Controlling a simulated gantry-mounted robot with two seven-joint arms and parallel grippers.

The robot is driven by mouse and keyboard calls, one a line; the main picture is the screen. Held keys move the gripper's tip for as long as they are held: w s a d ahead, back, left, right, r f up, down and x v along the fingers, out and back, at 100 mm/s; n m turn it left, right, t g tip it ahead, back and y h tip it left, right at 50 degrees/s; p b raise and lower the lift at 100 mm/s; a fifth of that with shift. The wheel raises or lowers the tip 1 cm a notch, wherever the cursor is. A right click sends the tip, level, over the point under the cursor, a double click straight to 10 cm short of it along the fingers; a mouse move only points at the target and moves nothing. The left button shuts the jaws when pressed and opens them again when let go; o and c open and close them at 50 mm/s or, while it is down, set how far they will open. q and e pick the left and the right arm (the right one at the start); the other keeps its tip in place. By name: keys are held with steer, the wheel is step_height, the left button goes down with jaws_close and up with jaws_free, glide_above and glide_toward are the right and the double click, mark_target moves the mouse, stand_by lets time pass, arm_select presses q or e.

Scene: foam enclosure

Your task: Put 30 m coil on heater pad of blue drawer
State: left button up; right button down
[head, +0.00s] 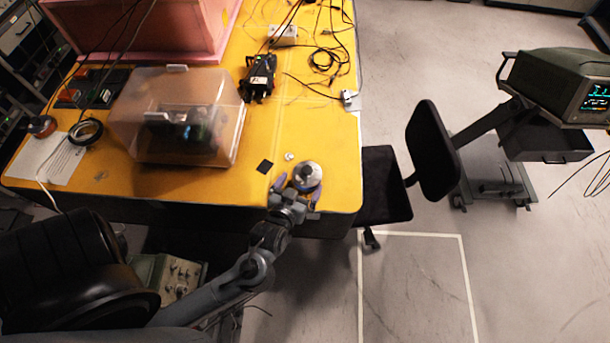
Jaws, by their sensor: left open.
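A round silver-grey object (308,175) with a raised centre sits near the front right corner of the yellow table; I cannot tell whether it is the 30 m coil. My left gripper (296,187) is open at its near-left side, with bluish fingertips close around it. Whether they touch it is unclear. A black ring-shaped coil (85,132) lies at the table's left end, far from the gripper; its label cannot be read. I cannot make out a blue drawer or a heater pad. My right gripper is out of view.
A clear box (140,140) over dark items stands mid-table. A pink foam enclosure (130,28) is behind it. A black chair (432,150) stands right.

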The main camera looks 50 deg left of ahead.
arm_select(q)
steer(key=v, duration=0.5)
steer(key=s+d+f+m+g+h, duration=0.1)
steer(key=d+m+g+h, duration=0.3)
steer(key=d+h, duration=0.2)
steer(key=s+m+g, duration=0.3)
steer(key=s+g, duration=0.1)
steer(key=s, duration=0.2)
steer(key=shift+s+a+f, duration=0.25)
steer(key=shift+s+a, duration=0.1)
steer(key=shift+s, duration=0.05)
steer(key=shift+w, duration=0.1)
